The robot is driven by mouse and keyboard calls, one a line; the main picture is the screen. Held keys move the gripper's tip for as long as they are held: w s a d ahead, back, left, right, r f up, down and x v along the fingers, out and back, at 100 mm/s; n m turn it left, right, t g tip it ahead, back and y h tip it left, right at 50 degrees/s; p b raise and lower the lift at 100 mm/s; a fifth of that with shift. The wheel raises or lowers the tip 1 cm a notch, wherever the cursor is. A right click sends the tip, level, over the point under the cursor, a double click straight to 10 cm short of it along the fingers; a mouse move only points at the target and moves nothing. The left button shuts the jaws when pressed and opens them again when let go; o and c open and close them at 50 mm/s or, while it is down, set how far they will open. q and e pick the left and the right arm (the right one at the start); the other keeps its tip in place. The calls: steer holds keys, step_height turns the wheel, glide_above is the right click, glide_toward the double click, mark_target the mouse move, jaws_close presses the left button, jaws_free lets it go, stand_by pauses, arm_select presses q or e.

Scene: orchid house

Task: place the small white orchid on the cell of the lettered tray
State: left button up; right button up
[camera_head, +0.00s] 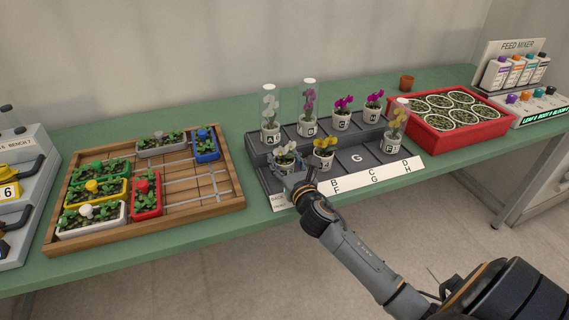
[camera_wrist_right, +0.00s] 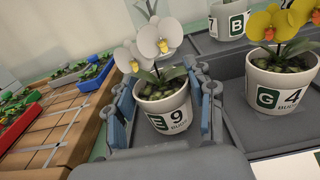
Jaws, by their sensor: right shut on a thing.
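The small white orchid (camera_head: 286,157) is in a white pot at the front left of the dark lettered tray (camera_head: 268,184). In the right wrist view the white orchid (camera_wrist_right: 168,110) stands upright, its pot labelled E and 9. My right gripper (camera_head: 288,170) has its blue-grey fingers on both sides of this pot and is shut on it; it also shows in the right wrist view (camera_wrist_right: 162,112). Whether the pot's base touches the tray is hidden. An empty cell marked G (camera_head: 357,157) shows in the front row. My left gripper is not in view.
A yellow orchid (camera_head: 323,148) stands close right of the held pot. Tall clear cylinders cover the white orchid A (camera_head: 270,112), orchid B (camera_head: 309,105) and a yellow orchid (camera_head: 396,125). A wooden puzzle tray (camera_head: 225,195) lies left; a red crate (camera_head: 470,137) stands right.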

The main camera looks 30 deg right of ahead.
steer(key=shift+f, duration=0.25)
steer(key=shift+f, duration=0.15)
steer(key=o, duration=1.3)
steer(key=shift+c, duration=0.2)
steer(key=shift+r, duration=0.2)
steer(key=v, duration=1.2)
